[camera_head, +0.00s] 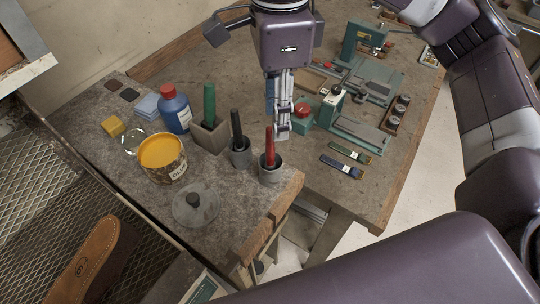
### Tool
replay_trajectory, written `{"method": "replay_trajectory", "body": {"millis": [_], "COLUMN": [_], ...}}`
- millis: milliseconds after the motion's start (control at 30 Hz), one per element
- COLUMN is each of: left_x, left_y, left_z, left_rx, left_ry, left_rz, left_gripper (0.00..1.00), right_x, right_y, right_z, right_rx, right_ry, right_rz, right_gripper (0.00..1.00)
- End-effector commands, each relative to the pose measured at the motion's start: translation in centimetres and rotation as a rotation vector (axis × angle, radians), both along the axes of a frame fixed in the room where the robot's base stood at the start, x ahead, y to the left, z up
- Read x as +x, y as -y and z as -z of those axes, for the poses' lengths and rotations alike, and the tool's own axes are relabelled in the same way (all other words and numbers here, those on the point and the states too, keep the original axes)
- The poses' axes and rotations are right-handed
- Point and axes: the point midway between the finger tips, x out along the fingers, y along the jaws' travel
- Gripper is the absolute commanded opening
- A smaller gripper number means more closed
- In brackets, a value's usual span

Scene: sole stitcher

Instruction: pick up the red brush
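The red brush (270,146) stands upright, handle up, in a small dark grey cup (271,173) near the right front corner of the grey bench. My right gripper (278,132) points down just behind and slightly right of the brush handle in the picture. Its fingers are seen nearly edge-on, so I cannot tell their opening. The brush's lower end is hidden in the cup. I cannot make out contact between fingers and handle. My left gripper is out of view.
A black-handled brush (237,126) in a cup and a green-handled one (209,105) in a square holder stand left. A glue can (163,160), blue bottle (175,112) and round lid (195,205) are nearby. A green machine (361,80) stands behind right.

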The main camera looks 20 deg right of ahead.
Motion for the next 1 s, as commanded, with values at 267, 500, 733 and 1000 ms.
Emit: {"method": "replay_trajectory", "body": {"millis": [267,500,733,1000], "left_x": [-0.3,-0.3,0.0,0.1], "left_y": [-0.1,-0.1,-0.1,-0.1], "left_z": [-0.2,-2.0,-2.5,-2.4], "left_rx": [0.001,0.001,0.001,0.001], "left_ry": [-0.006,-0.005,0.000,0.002], "left_rz": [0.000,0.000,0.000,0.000], "left_gripper": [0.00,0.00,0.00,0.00], "right_x": [0.0,0.4,0.5,0.5], "right_y": [0.0,-0.8,-0.9,-0.9], "right_z": [2.6,5.4,8.0,8.2], "right_rx": [-0.001,-0.001,0.001,0.001], "right_ry": [-0.004,-0.006,-0.002,-0.001], "right_rz": [0.001,0.000,0.000,0.000], "right_gripper": [0.34,0.34,0.34,0.28]}}
